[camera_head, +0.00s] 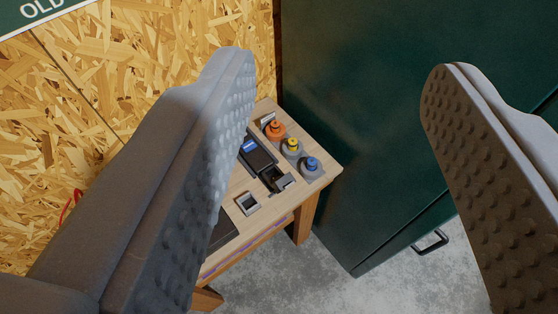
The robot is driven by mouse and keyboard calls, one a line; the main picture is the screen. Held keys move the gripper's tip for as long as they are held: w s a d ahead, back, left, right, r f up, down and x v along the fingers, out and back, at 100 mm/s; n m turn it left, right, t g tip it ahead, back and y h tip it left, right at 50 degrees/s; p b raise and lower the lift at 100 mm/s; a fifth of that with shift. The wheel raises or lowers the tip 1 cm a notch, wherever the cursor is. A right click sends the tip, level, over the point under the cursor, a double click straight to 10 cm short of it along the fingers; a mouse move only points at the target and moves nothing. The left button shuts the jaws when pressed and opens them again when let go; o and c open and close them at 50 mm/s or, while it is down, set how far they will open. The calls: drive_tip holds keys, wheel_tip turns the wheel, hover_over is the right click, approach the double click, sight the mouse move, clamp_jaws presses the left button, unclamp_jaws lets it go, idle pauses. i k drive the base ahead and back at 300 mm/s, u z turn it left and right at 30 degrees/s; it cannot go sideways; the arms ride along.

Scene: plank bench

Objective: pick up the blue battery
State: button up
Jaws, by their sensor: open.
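My gripper (340,72) is open, its two grey, studded fingers wide apart and nothing between them. A small wooden bench (268,215) stands below and beyond the fingers, nearer the left finger in the picture. On it lies a dark box with a blue patch (258,153), which may be the blue battery; I cannot tell for sure. The left finger hides the bench's left part. A grey round piece with a blue top (312,168) sits at the bench's right edge.
Similar round pieces with yellow (292,147) and orange (274,130) tops stand in a row. A small black open holder (275,179) and a grey square frame (248,203) lie nearby. A chipboard wall (110,75) is left; a dark green cabinet (360,120) stands close right.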

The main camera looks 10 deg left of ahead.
sight(312, 163)
drive_tip(key=k, duration=0.5)
drive_tip(key=u, duration=0.55)
drive_tip(key=i, duration=1.25)
drive_tip(key=z, duration=1.4)
